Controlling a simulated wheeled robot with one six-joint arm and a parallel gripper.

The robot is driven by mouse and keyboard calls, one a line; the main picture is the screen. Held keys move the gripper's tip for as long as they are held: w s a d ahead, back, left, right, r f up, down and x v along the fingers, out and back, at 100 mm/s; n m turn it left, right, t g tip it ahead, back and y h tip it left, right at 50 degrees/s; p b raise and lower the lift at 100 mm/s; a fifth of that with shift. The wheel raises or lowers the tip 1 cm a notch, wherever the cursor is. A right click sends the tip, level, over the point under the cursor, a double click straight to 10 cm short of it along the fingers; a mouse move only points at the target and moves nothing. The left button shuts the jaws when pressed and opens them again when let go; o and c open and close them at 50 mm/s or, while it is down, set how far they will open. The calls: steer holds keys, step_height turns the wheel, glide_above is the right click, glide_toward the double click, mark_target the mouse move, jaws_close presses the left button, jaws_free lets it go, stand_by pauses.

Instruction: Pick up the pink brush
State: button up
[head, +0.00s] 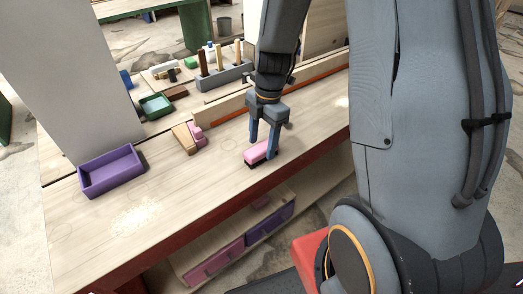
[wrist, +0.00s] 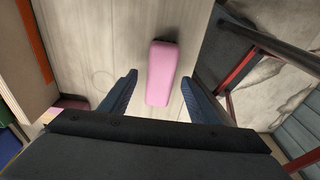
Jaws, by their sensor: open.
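The pink brush (head: 260,152) lies on the wooden bench near its front edge, with a dark underside showing in the head view. In the wrist view the pink brush (wrist: 161,72) lies lengthwise on the pale wood, ahead of and between the two fingers. My gripper (head: 263,146) is open and points down at the brush, with one blue finger on either side of it. In the wrist view my gripper (wrist: 160,90) shows both fingers apart, with gaps between them and the brush. Whether the fingertips touch the bench is unclear.
A purple tray (head: 111,171) stands at the left of the bench (head: 190,190). A tan block with a pink part (head: 187,137) lies left of my gripper. Behind are a green tray (head: 155,106) and a grey rack (head: 224,77).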

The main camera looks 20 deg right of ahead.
mark_target(261, 147)
steer(key=shift+s+a+f, duration=0.1)
steer(key=shift+a+f, duration=0.05)
steer(key=shift+f, duration=1.15)
steer(key=c, duration=1.2)
steer(key=shift+r, duration=0.15)
step_height(261, 147, up, 10)
steer(key=shift+f+b, duration=0.15)
steer(key=shift+b, duration=0.7)
